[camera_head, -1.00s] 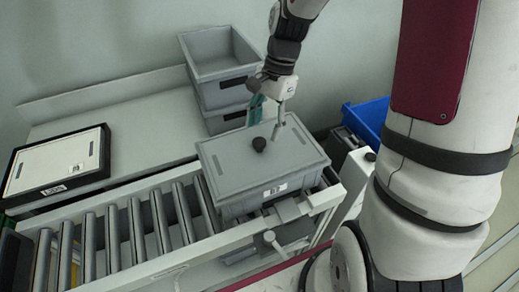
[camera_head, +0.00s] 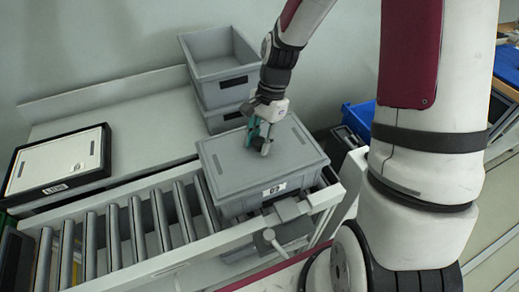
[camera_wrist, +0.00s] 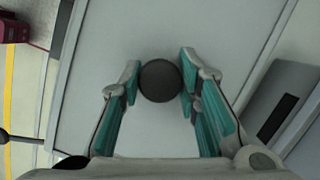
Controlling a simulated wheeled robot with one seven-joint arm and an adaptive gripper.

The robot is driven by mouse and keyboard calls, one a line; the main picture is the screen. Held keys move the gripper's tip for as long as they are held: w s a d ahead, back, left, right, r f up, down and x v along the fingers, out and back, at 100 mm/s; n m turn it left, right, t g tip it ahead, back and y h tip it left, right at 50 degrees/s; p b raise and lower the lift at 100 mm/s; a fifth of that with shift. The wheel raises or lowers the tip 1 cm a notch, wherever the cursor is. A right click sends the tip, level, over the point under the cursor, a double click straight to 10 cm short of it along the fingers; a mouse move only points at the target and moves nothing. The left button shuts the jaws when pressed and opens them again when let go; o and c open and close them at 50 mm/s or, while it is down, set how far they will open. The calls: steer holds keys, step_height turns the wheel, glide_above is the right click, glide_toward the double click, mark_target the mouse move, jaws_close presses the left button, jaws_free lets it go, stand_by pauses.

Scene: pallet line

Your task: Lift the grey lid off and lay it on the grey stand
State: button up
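The grey lid (camera_head: 295,150) lies flat on a grey crate (camera_head: 235,208) at the end of the roller conveyor. Its round dark knob also shows in the wrist view (camera_wrist: 160,81). My gripper (camera_head: 261,142) points down over the lid, with its teal fingers on either side of the knob. In the wrist view the fingertips meet the knob's left and right edges, with no clear gap. A light grey bench surface (camera_head: 150,115) lies behind the conveyor; I cannot tell whether it is the grey stand.
Stacked open grey crates (camera_head: 215,65) stand on the bench behind the lid. A black-edged white panel (camera_head: 58,165) lies at the left. Conveyor rollers (camera_head: 135,228) run left of the crate. A blue bin (camera_head: 358,118) is at the right. The bench between panel and stack is clear.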

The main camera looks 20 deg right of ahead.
mark_target(256, 142)
jaws_close()
steer(key=shift+r, duration=0.1)
steer(key=shift+w+r, duration=0.1)
steer(key=shift+r, duration=0.4)
step_height(256, 142, up, 2)
steer(key=shift+r, duration=0.15)
steer(key=s+d, duration=0.4)
steer(key=s, duration=0.3)
steer(key=s+d+r, duration=0.1)
steer(key=s+d, duration=0.3)
steer(key=s, duration=0.3)
steer(key=shift+r, duration=0.25)
steer(key=shift+s, duration=0.15)
